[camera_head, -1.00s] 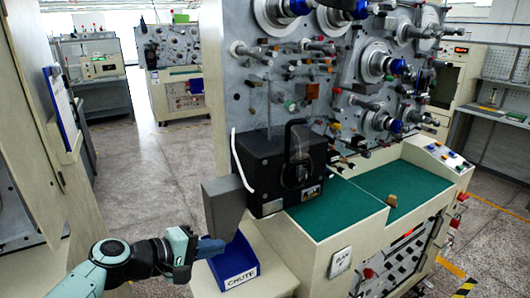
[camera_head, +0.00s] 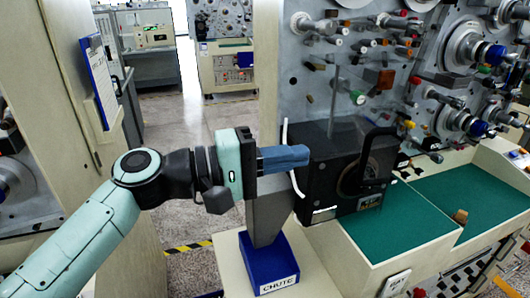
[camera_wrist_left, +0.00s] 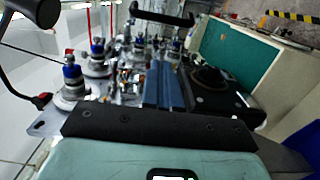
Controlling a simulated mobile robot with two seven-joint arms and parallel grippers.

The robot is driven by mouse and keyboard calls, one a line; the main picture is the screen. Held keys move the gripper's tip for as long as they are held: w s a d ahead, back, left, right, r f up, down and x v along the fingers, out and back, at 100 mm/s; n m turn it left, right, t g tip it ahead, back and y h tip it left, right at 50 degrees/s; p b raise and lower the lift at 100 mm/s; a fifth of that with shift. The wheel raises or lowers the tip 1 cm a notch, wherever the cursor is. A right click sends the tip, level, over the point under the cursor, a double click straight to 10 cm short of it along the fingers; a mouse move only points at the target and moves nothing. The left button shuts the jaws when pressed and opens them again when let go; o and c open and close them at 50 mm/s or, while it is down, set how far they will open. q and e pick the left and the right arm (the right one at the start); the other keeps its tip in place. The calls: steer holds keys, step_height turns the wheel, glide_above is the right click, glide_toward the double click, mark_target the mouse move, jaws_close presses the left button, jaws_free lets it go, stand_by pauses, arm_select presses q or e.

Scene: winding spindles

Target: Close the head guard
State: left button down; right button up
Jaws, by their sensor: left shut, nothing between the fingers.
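The winding head is a black box (camera_head: 325,185) on the front of the grey machine panel, with a round disc on its face. A black bar handle (camera_head: 366,163) stands in front of that face; it also shows at the top of the wrist view (camera_wrist_left: 160,14). The guard's clear panel is hard to make out, so I cannot tell its exact angle. My left gripper (camera_head: 300,156) is shut and empty, its blue fingers level at the box's left edge, above the chute. In the wrist view the fingers (camera_wrist_left: 165,88) lie together. My right gripper is not in view.
A grey chute (camera_head: 268,215) drops into a blue bin (camera_head: 268,268) marked CHUTE, below my left gripper. A white curved strip (camera_head: 287,150) runs beside the box. Pegs and spindles crowd the panel. Green trays (camera_head: 410,225) lie to the right.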

arm_select(q)
steer(key=s+d, duration=0.1)
steer(key=d, duration=0.6)
steer(key=shift+p, duration=0.3)
